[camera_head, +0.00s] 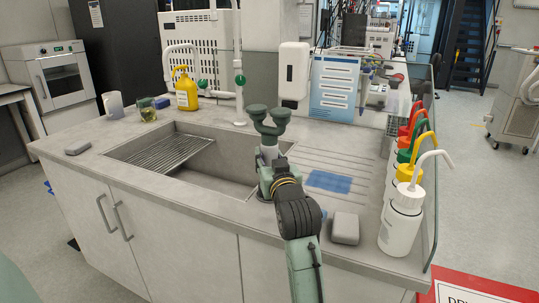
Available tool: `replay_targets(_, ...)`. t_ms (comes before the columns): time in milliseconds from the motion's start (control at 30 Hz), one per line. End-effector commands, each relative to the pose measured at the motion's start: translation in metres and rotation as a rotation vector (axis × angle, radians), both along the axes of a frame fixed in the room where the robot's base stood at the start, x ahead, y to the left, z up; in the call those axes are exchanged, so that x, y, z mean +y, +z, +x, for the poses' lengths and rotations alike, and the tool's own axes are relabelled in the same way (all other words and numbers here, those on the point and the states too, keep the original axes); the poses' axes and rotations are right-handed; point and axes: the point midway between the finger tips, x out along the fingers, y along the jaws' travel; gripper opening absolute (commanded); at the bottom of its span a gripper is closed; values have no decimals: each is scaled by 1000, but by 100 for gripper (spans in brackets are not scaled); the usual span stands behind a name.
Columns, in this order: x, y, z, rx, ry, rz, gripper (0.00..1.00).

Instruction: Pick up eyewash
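The eyewash (269,128) shows in the head view as a dark green fork with two round cups on top, upright at the right end of the sink. My arm reaches up from the bottom of the view, and its end, my gripper (268,160), is just below the eyewash in the picture, overlapping its lower part. The fingers are too small and too hidden to tell whether they are open, shut or touching the eyewash. The eyewash's stem and mount are mostly hidden behind my arm.
The sink (225,172) with a wire rack lies left of my gripper. A blue cloth (328,181) and grey block (345,228) lie to its right. Several wash bottles (400,222) line the right edge. A yellow pump bottle (186,91) and tall tap (239,70) stand behind the sink.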

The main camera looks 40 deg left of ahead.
Motion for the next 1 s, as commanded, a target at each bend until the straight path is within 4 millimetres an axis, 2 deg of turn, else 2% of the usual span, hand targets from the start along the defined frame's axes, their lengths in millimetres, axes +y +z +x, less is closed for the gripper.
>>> replay_targets(267,0,0,0,0,0,0,14)
replay_targets(567,0,4,0,-3,0,2,14)
replay_targets(767,0,22,0,-6,0,4,14)
replay_targets(1000,0,58,-1,-7,0,4,14)
